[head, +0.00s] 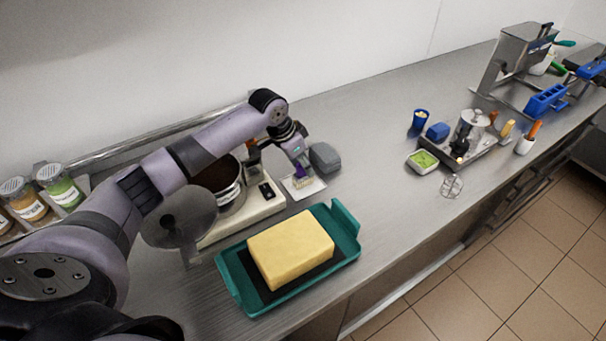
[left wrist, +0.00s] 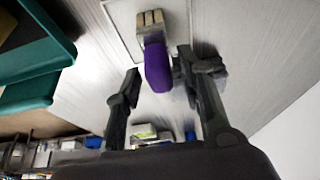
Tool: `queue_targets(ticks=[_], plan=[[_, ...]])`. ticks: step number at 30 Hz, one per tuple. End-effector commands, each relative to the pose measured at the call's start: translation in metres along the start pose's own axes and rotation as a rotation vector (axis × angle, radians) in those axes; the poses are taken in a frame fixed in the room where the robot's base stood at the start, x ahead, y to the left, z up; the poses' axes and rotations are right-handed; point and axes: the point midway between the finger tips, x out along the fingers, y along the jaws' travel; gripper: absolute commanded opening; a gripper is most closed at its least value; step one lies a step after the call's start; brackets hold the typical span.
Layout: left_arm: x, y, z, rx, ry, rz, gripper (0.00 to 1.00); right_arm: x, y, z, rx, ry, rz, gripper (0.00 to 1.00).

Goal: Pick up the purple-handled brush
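The purple-handled brush lies at a pale square mat (head: 289,191); its purple handle (head: 299,171) shows in the head view below my left gripper (head: 297,160). In the left wrist view the purple handle (left wrist: 157,68) points toward the gripper, with pale bristles at its far end on the mat (left wrist: 119,28). My left gripper's two fingers (left wrist: 156,90) are apart, one on each side of the handle's end, with a visible gap at the left finger. The right finger is close to the handle; contact cannot be told. My right gripper is not in view.
A teal tray (head: 347,218) with a yellow block (head: 291,248) is in front. A scale with a dark-filled pot (head: 232,196) stands left of the mat, a grey rounded object (head: 325,157) right of it. The counter's middle is clear; small containers stand farther right.

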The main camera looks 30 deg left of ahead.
Motion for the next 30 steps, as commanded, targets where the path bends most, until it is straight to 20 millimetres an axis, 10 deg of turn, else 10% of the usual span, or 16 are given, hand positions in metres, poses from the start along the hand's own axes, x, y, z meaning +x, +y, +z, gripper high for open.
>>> queue_targets(ticks=[15,30], plan=[[-0.0007,-0.0002,-0.0003,0.000,0.001,0.000,0.00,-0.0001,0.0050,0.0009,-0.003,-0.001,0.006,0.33],[-0.0071,-0.0004,-0.0040,0.000,0.004,-0.001,0.00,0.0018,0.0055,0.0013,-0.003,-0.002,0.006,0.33]])
